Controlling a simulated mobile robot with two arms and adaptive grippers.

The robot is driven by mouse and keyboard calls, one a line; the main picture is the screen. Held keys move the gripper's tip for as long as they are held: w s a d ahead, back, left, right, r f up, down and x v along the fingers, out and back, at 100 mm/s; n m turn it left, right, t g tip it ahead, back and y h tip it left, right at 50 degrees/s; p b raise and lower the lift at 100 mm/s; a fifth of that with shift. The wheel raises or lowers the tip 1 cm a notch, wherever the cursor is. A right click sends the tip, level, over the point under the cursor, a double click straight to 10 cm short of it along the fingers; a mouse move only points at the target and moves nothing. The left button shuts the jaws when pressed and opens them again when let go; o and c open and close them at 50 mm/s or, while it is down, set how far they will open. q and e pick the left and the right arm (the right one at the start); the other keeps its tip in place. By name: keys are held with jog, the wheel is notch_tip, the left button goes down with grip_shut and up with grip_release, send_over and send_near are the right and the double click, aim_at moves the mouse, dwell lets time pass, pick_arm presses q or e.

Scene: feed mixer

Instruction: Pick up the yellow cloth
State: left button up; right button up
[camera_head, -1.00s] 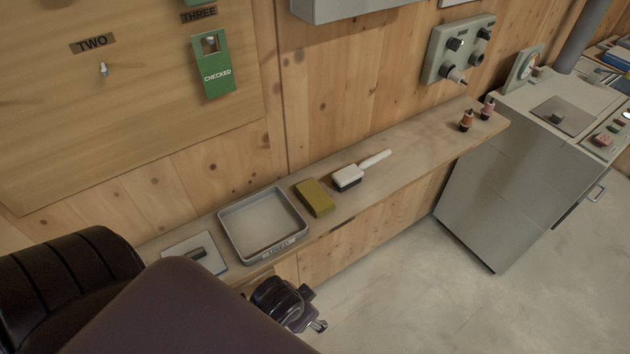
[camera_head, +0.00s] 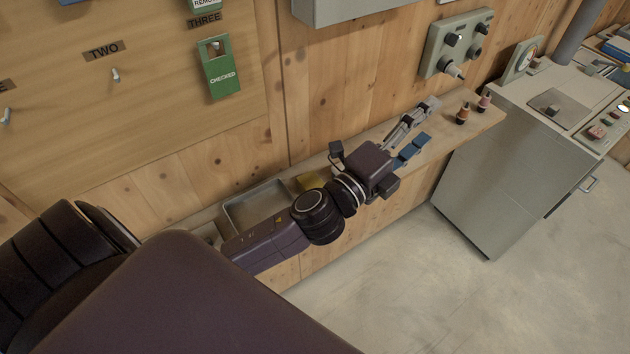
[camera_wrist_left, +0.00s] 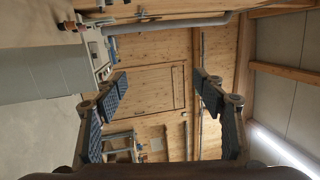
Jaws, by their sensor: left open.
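The yellow cloth (camera_head: 311,181) lies folded on the wooden shelf, just right of the tray, in the head view. My left arm passes in front of it and hides its lower part. My left gripper (camera_head: 425,122) is open and empty, out to the right of the cloth over the right part of the shelf. Its two spread fingers also show in the left wrist view (camera_wrist_left: 160,88), with nothing between them. The cloth is not in the wrist view. My right gripper is not in view.
The shelf (camera_head: 468,132) runs along the wooden wall. A grey tray (camera_head: 232,214) stands left of the cloth, partly behind my arm. Two small bottles (camera_head: 463,113) stand at the shelf's right end. A switch box (camera_head: 452,45) hangs above; a grey cabinet (camera_head: 500,180) stands right.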

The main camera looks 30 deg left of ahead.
pick_arm(q)
jog(key=s+d+r+m+g+h, duration=0.15)
jog(key=d+m+g+h, duration=0.35)
jog(key=m, duration=0.5)
jog(key=s+d+m+g+h, duration=0.2)
jog(key=d+m+g+h, duration=0.2)
jog(key=d+m+h, duration=0.5)
jog(key=m+g+y, duration=1)
jog(key=m+y, duration=0.8)
jog(key=y, duration=0.1)
send_over(315, 186)
jog(key=f, duration=2.1)
jog(key=shift+d, duration=0.3)
jog(key=f, duration=0.1)
jog(key=f+b, duration=0.1)
jog(key=shift+s+a+f+y, duration=0.1)
jog(key=shift+a+f+y, duration=0.2)
jog(key=shift+a, duration=0.05)
notch_tip(315, 186, down, 4)
jog(key=b, duration=0.2)
jog(key=shift+f+b, duration=0.15)
jog(key=shift+b, duration=0.15)
jog(key=shift+d+f, duration=0.1)
jog(key=shift+f, duration=0.25)
